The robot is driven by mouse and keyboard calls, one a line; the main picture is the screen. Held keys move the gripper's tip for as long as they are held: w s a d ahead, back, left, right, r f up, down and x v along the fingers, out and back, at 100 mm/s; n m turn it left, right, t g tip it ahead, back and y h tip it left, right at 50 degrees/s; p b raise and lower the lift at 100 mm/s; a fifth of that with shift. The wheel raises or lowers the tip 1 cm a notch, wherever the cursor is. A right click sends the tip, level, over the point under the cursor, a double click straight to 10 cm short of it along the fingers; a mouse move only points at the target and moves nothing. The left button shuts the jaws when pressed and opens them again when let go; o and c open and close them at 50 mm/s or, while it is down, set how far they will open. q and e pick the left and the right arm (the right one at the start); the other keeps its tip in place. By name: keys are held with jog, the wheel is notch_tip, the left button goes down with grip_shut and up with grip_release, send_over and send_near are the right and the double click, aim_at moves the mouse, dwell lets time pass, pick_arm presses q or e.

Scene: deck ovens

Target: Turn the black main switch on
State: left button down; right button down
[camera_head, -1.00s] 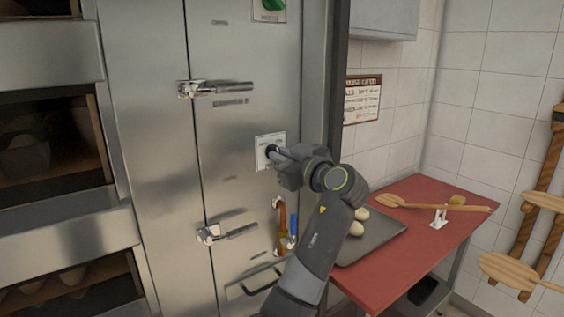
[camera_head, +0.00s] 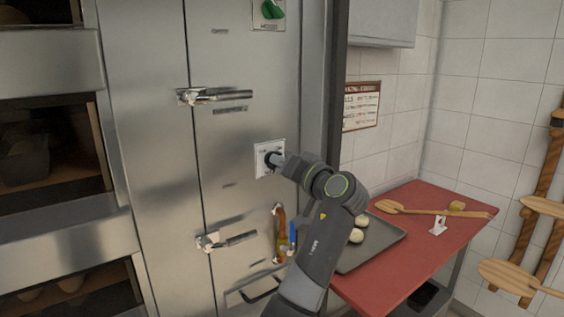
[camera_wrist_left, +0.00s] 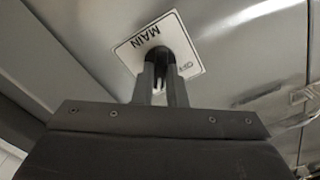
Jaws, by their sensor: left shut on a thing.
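The black main switch (camera_head: 270,158) sits on a white plate (camera_head: 262,149) on the steel oven panel. In the left wrist view the plate (camera_wrist_left: 140,42) reads MAIN, with a smaller partly visible mark at its right edge, and the black knob (camera_wrist_left: 159,58) is between my fingertips. My left gripper (camera_head: 275,159) reaches in from the right side of the panel and is shut on the knob. The fingers hide part of the knob, so its exact angle is hard to tell. My right gripper is not in view.
A green knob (camera_head: 271,9) is above the switch. Door latches (camera_head: 215,95) are to its left, and orange and blue valve handles (camera_head: 281,228) are below. A red table (camera_head: 418,262) with a dark tray (camera_head: 373,250) stands at right.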

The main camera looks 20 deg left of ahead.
pick_arm(q)
jog(key=shift+m, duration=0.8)
jog(key=c, duration=1.5)
grip_release()
jog(key=shift+d, duration=0.1)
jog(key=shift+o, duration=0.2)
